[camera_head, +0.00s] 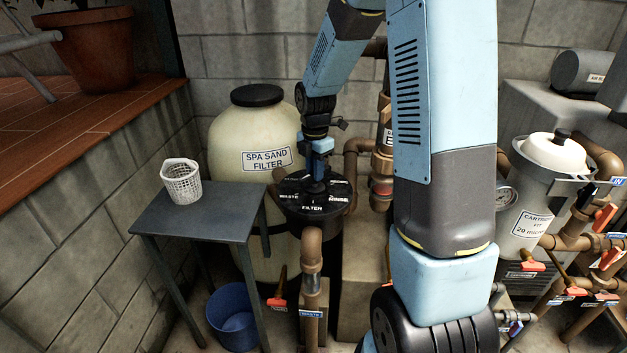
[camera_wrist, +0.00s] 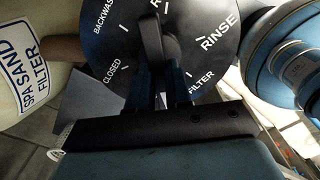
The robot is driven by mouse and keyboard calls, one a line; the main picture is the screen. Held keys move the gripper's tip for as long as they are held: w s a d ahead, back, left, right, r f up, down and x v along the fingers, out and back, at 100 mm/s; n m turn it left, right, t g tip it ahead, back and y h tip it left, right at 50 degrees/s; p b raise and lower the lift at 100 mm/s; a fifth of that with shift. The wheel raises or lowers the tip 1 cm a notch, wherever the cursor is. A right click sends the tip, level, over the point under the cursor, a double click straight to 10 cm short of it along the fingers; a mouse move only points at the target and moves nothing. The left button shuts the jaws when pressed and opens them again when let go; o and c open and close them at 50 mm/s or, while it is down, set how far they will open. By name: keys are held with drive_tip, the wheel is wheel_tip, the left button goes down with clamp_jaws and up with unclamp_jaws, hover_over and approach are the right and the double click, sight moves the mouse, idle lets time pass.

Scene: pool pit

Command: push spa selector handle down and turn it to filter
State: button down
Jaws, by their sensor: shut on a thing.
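The spa selector is a black round dial (camera_head: 291,205) with white position words, on the front of the spa sand filter (camera_head: 228,133). In the wrist view the dial (camera_wrist: 108,45) shows CLOSED at lower left, BACKWASH at upper left, RINSE at upper right and FILTER at lower right. Its dark handle (camera_wrist: 152,35) runs roughly up and down across the dial, between CLOSED and FILTER at its lower end. My gripper (camera_head: 317,182) points down at the dial from above. Its blue fingers (camera_wrist: 163,80) are shut on the handle. The fingers hide part of the handle.
A grey table (camera_head: 190,222) with a white basket (camera_head: 181,180) stands left of the dial, a blue bucket (camera_head: 231,318) below it. Brown pipes (camera_head: 355,165) run close on the right. A cartridge filter (camera_head: 527,220) and orange-handled valves (camera_head: 604,215) are farther right.

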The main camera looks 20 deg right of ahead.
drive_tip(key=n, duration=0.8)
drive_tip(key=c, duration=0.9)
unclamp_jaws()
drive_tip(key=shift+r, duration=3.5)
